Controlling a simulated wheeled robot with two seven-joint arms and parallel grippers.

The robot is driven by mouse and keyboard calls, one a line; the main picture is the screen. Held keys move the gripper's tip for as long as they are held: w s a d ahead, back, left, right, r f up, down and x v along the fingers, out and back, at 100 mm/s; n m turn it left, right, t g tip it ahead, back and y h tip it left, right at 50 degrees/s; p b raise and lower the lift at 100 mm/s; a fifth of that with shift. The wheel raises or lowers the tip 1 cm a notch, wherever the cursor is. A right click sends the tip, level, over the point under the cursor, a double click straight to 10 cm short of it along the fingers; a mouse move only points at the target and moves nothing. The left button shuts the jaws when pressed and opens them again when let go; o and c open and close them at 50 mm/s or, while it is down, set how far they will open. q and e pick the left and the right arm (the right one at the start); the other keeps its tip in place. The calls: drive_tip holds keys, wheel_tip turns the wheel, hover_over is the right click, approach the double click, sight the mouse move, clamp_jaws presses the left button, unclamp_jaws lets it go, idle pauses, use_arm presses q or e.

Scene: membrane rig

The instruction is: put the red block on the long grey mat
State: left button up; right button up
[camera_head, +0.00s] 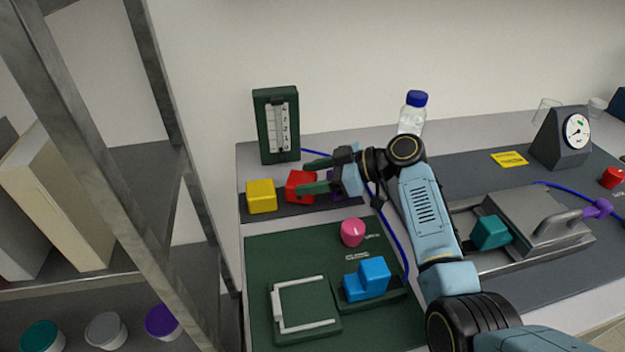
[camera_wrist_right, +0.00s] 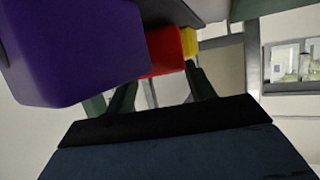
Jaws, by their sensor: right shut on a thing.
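The red block (camera_head: 298,187) is between the green fingers of my right gripper (camera_head: 310,177), which is shut on it. It is over the long grey mat (camera_head: 290,211), between a yellow block (camera_head: 261,196) on its left and a purple block (camera_head: 334,189) on its right. I cannot tell whether the red block touches the mat. In the right wrist view the red block (camera_wrist_right: 164,52) shows near the fingers (camera_wrist_right: 162,88), with the purple block (camera_wrist_right: 75,50) large and close, and the yellow block (camera_wrist_right: 190,42) beyond. My left gripper is out of view.
A green gauge (camera_head: 276,125) stands behind the mat and a bottle (camera_head: 412,113) stands further right. In front is a green board (camera_head: 262,262) with a pink cylinder (camera_head: 352,232) and a blue block (camera_head: 368,278). A metal press (camera_head: 540,225) and shelf post (camera_head: 170,110) flank the area.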

drive_tip(key=shift+f, duration=0.35)
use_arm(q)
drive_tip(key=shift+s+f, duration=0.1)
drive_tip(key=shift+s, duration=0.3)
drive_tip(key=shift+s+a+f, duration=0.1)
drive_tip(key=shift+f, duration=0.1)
use_arm(e)
drive_tip(key=shift+f, duration=0.15)
drive_tip(key=o, duration=1.1)
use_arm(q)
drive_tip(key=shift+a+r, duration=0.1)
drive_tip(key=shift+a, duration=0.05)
